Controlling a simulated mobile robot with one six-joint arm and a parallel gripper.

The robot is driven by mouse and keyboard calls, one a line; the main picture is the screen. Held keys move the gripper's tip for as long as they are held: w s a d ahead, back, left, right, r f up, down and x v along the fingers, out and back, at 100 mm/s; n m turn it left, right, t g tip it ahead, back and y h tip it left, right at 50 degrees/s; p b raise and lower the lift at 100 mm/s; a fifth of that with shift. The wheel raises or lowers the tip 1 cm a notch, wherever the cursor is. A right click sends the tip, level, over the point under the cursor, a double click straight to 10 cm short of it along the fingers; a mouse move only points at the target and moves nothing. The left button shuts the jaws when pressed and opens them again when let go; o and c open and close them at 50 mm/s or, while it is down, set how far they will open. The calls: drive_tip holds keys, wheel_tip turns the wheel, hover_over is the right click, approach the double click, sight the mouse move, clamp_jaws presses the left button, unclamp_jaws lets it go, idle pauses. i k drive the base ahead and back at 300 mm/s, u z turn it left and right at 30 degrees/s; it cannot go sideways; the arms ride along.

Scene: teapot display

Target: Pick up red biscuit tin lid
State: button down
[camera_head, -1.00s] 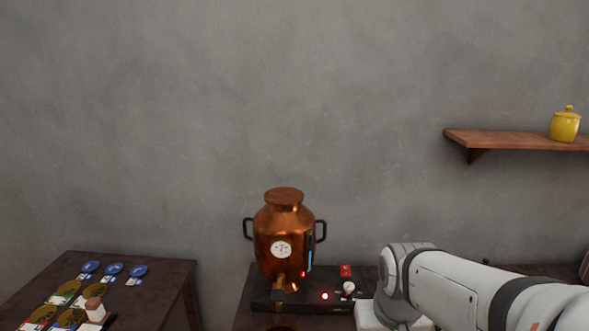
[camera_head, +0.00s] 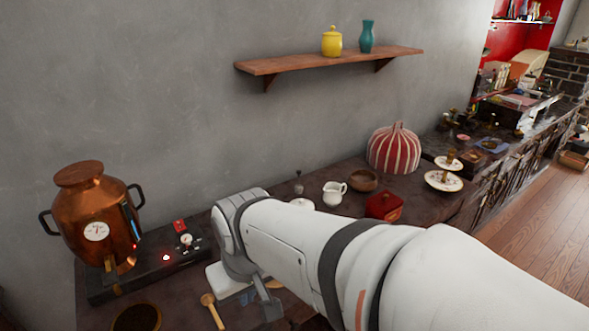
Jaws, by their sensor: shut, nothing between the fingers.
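A red tin (camera_head: 383,205) stands on the dark counter right of centre, just behind my arm. Its top looks covered by a red lid with a small knob, though the detail is small. My arm reaches in from the lower right across the counter's front, hiding part of the counter before the tin. My gripper (camera_head: 267,304) shows only partly, low in the picture under the wrist, well to the left of the tin and apart from it. It is shut and empty.
A copper urn (camera_head: 90,222) stands on a black base at left. A wooden spoon (camera_head: 212,311) lies near my wrist. A white jug (camera_head: 334,193), a brown bowl (camera_head: 363,180) and a striped cosy (camera_head: 394,150) stand around the tin. A shelf (camera_head: 300,62) hangs above.

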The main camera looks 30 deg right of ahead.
sight(385, 201)
drive_tip(key=z, duration=2.1)
drive_tip(key=k, duration=1.35)
drive_tip(key=z, duration=0.75)
drive_tip(key=i, duration=2.5)
drive_tip(key=u, duration=1.5)
drive_tip(key=i, duration=0.6)
drive_tip(key=u, duration=0.15)
drive_tip(key=k, duration=0.6)
